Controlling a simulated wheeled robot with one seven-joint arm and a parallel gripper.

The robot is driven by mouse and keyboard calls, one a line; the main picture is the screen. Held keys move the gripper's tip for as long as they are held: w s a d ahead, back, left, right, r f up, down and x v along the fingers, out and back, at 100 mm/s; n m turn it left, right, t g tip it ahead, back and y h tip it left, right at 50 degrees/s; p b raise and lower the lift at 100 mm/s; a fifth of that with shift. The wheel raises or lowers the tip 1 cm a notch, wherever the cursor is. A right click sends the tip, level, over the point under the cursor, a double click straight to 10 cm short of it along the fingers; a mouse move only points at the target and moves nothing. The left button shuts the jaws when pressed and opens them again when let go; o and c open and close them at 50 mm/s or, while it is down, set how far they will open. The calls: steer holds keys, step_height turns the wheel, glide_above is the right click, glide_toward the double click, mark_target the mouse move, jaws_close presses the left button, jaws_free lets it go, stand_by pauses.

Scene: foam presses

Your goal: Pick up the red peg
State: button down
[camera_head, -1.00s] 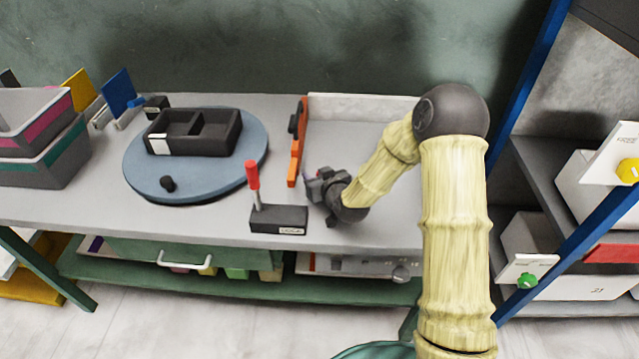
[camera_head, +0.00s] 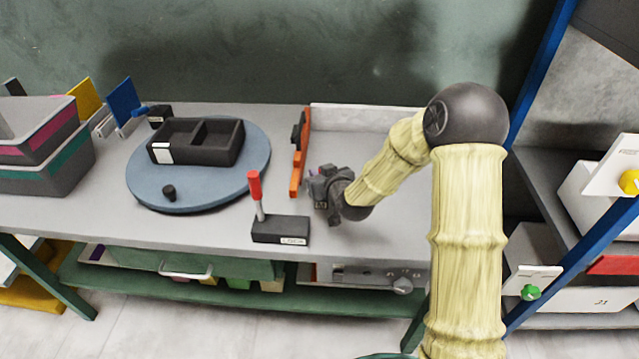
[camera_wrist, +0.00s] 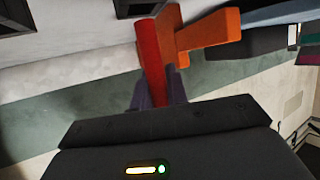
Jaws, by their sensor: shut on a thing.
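The red peg (camera_wrist: 151,57) shows in the wrist view as a long red bar between the two purple-grey fingers of my gripper (camera_wrist: 158,90). The fingers are shut on its near end. Its far part reaches up the picture, beside an orange piece. In the head view my gripper (camera_head: 316,182) is over the right part of the grey table, just right of the orange upright bar. The peg cannot be made out there; my gripper and wrist largely hide that spot.
A black block with a red-topped lever (camera_head: 281,230) stands left of my gripper near the front edge. The orange bar (camera_head: 297,172) is close by. A blue round plate (camera_head: 150,185) carries a black two-compartment box (camera_head: 222,158). Grey bins (camera_head: 60,178) stand far left. A shelf is right.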

step_height(320, 180, up, 6)
steer(key=shift+f, duration=0.2)
stand_by(0.6)
